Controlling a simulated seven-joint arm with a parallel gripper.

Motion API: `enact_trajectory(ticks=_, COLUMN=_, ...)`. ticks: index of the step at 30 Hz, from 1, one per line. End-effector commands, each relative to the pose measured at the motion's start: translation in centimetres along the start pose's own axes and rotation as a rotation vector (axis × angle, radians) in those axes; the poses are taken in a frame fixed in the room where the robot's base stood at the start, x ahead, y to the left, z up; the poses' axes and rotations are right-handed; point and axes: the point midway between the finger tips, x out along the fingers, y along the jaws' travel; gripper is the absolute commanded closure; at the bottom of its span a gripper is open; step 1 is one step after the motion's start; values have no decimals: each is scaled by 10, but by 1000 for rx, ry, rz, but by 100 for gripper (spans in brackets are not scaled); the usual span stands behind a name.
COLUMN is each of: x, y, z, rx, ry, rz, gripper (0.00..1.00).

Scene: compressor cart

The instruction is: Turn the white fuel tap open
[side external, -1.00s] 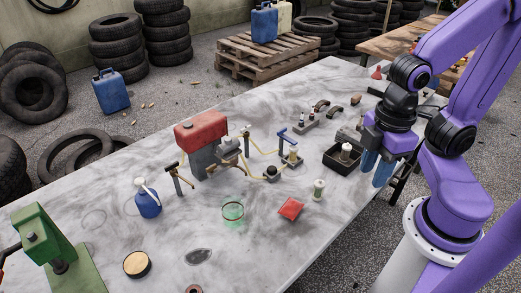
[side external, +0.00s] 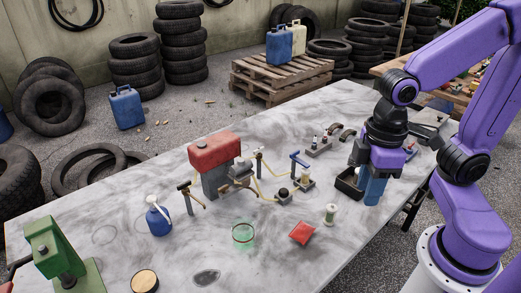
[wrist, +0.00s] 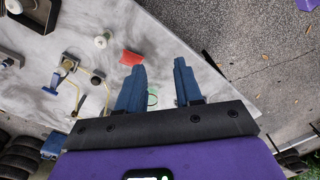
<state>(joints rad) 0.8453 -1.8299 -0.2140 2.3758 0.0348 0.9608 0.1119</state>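A red fuel tank (side external: 213,150) stands on a grey block near the middle of the bench, with yellow hoses running from it. Just right of it, a small post tap with a pale handle (side external: 258,154) looks like the white tap; its angle is too small to read. A blue-handled tap (side external: 300,160) stands further right, and shows in the wrist view (wrist: 54,82). A third tap, with a dark handle (side external: 184,187), is left of the tank. My gripper (side external: 374,203) is at the bench's right side, beside the black tray and away from the taps. Its blue fingers (wrist: 158,66) are apart and empty.
A blue jug (side external: 158,220) and green press (side external: 55,250) stand left. The front middle is fairly clear.

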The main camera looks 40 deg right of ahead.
Motion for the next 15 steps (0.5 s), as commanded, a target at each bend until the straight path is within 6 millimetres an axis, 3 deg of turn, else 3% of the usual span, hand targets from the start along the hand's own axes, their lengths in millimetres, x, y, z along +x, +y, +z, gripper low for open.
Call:
enact_trajectory(ticks=3, x=-10, y=17, z=-37, rx=224, ry=-10, rz=-23, gripper=65)
enact_trajectory(ticks=8, x=-20, y=46, z=-82, rx=520, ry=-24, rz=-59, gripper=65)
enact_trajectory(ticks=15, x=-32, y=107, z=-139, rx=958, ry=-45, rz=-119, gripper=65)
